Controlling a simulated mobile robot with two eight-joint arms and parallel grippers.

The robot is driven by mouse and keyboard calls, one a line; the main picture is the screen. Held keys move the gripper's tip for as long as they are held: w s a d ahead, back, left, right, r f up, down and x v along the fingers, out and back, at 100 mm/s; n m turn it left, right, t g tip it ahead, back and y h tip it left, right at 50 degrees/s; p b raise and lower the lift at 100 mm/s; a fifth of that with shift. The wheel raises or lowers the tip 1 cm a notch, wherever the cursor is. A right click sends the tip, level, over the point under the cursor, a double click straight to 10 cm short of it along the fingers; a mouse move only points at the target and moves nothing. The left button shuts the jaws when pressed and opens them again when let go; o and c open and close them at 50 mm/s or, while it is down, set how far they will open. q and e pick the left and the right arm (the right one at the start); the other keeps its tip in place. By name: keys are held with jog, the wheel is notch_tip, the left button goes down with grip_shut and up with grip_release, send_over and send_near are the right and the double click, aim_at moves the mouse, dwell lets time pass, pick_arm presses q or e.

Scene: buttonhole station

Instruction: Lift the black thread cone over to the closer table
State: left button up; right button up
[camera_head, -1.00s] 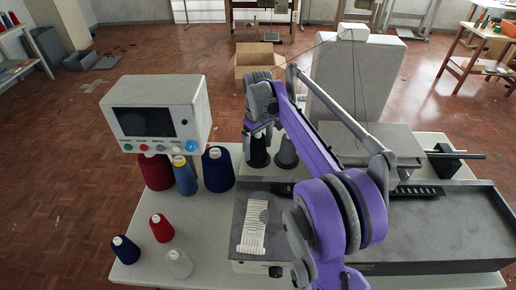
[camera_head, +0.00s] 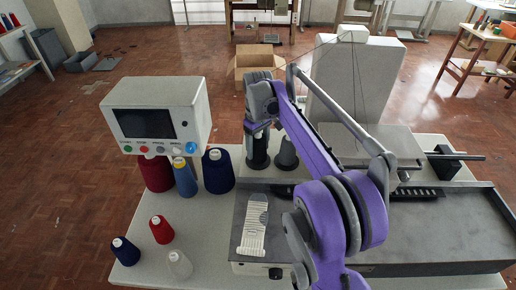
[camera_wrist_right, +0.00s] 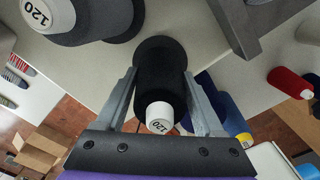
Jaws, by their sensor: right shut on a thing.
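The black thread cone (camera_head: 258,153) is upright at the back of the white table, left of the sewing machine. In the right wrist view the black cone (camera_wrist_right: 160,75) shows its white "120" top between the two fingers. My right gripper (camera_head: 259,132) is above it in the head view, and its fingers (camera_wrist_right: 160,84) are shut on its sides in the wrist view. I cannot tell whether its base is clear of the tabletop. My left gripper is not in view.
A dark grey cone (camera_head: 286,153) stands close to its right. A navy cone (camera_head: 218,172), a blue one (camera_head: 185,178) and a red one (camera_head: 156,173) stand to the left by the control panel (camera_head: 155,115). Small cones stand nearer on the white tabletop (camera_head: 205,235).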

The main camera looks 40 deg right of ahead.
notch_tip(320, 180, up, 10)
jog(key=shift+r+p, duration=0.1)
jog(key=shift+p, duration=0.75)
jog(key=shift+r+p, duration=0.4)
jog(key=shift+r, duration=0.1)
jog(key=shift+f, duration=0.15)
